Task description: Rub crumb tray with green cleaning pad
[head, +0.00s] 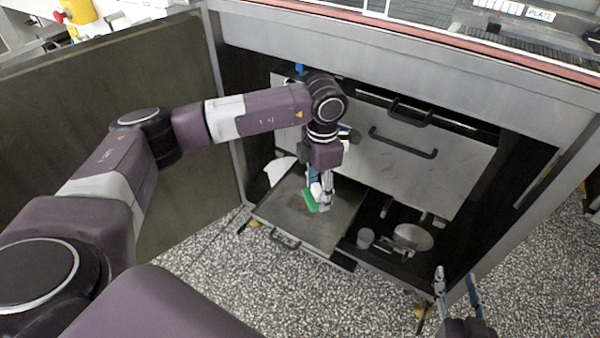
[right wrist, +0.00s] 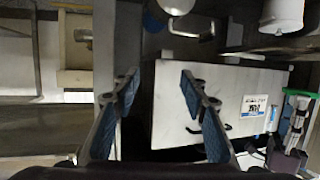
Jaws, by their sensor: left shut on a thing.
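The crumb tray (head: 277,209) is a flat, dull metal tray with a front handle, low in the open cabinet and sticking out at the front in the head view. My left gripper (head: 323,206) points down over the tray and is shut on the green cleaning pad (head: 309,201). The pad's green edge shows beside the fingers, at or just above the tray surface; I cannot tell if it touches. The fingers hide part of it. My right gripper (head: 457,290) is open and empty, in front of the cabinet at the lower right; its spread fingers fill the right wrist view (right wrist: 160,88).
A metal panel with dark handles (head: 403,142) hangs behind the left gripper. Right of the tray, a small cup (head: 365,238) and a round pale item (head: 413,237) sit in the dark cabinet bottom. An open door (head: 120,110) stands left. Speckled floor (head: 290,290) lies free in front.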

